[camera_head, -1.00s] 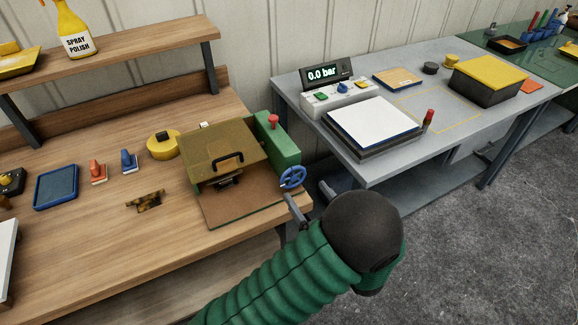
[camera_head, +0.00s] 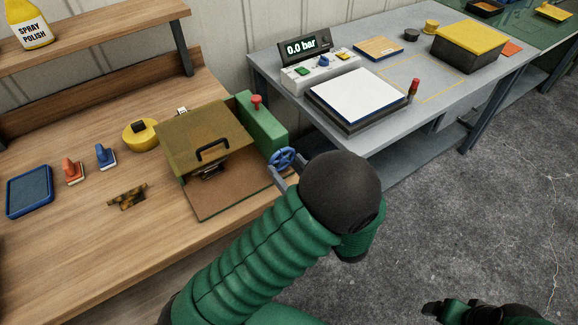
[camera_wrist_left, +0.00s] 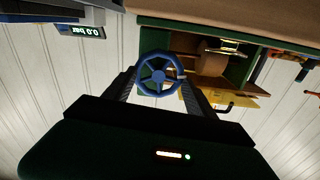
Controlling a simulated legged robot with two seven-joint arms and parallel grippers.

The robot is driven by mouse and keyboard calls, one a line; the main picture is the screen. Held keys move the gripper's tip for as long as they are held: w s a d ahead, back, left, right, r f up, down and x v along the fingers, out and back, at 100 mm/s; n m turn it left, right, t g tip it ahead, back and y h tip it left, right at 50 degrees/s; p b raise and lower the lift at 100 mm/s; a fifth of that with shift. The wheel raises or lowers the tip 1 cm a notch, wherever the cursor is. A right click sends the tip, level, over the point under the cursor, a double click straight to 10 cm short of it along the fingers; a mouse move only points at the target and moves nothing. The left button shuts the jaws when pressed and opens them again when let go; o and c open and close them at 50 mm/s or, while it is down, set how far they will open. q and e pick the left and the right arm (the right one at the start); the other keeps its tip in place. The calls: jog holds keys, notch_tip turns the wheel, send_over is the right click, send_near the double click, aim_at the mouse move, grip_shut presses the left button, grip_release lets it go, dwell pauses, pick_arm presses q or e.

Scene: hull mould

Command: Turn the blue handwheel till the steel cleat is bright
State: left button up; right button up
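The blue handwheel (camera_head: 283,158) is on the front of a green housing (camera_head: 262,125) beside a box with a raised olive lid (camera_head: 205,140). A small dark metal piece (camera_head: 208,172), perhaps the steel cleat, sits under the lid; its brightness is hard to judge. My left gripper (camera_head: 283,170) is at the handwheel, mostly hidden by its own wrist. In the left wrist view, its fingers (camera_wrist_left: 158,83) are spread on either side of the handwheel (camera_wrist_left: 158,73); contact is unclear. My right gripper (camera_head: 435,309) is low at the right, partly cut off.
On the wooden bench are a yellow round item (camera_head: 140,134), two stamps, a blue pad (camera_head: 30,190) and a mottled brown piece (camera_head: 127,197). A grey table (camera_head: 390,140) behind carries a 0.0 bar display (camera_head: 304,46) and a white-topped plate (camera_head: 357,98). Floor lies open at right.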

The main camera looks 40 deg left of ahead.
pick_arm(q)
jog(key=shift+a+r, duration=0.15)
jog(key=shift+a, duration=0.3)
jog(key=shift+c, duration=1.8)
jog(key=shift+w, duration=0.1)
